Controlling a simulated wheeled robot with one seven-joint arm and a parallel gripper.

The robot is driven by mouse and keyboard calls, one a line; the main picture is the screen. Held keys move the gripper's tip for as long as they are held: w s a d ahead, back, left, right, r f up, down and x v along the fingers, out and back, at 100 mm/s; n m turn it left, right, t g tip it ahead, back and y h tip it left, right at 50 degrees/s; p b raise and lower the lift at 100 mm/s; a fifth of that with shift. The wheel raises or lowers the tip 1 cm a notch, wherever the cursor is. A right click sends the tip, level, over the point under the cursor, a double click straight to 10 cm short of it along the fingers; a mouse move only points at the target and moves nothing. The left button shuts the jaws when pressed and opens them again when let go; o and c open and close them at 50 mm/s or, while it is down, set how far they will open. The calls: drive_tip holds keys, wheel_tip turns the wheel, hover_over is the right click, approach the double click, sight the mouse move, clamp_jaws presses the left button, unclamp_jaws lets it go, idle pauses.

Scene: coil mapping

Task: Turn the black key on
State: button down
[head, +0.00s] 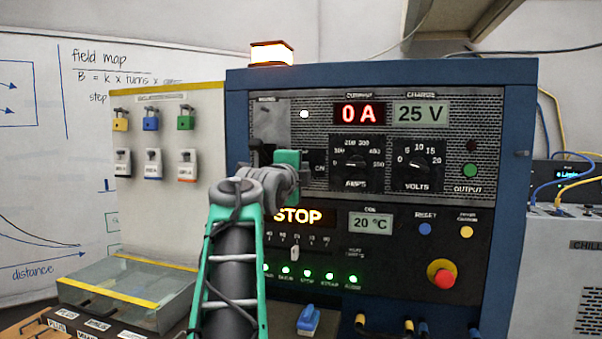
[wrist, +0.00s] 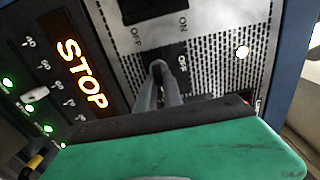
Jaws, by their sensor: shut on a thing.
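The black key (wrist: 157,66) sits at the tips of my gripper (wrist: 165,84) in the wrist view, on a small black switch plate (wrist: 178,54) marked OFF. The fingers are shut on the key and hide most of it, so its exact angle is hard to read. In the head view my gripper (head: 266,160) is at the left part of the blue cabinet's upper panel. My green wrist and arm cover the key there. The current display (head: 359,114) reads 0 A and the lit sign (head: 299,216) reads STOP.
A red emergency button (head: 441,277) stands out at the lower right of the panel. The amps knob (head: 361,163) and volts knob (head: 419,165) are right of my gripper. A padlock board (head: 205,230) stands left. A clear-lidded box (head: 130,290) is below it.

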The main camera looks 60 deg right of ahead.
drive_tip(key=shift+r, duration=0.1)
drive_tip(key=c, duration=1.5)
unclamp_jaws()
drive_tip(key=a, duration=0.5)
drive_tip(key=s+a, duration=0.1)
drive_tip(key=a, duration=0.1)
drive_tip(key=shift+s+a, duration=0.1)
drive_tip(key=shift+a, duration=0.2)
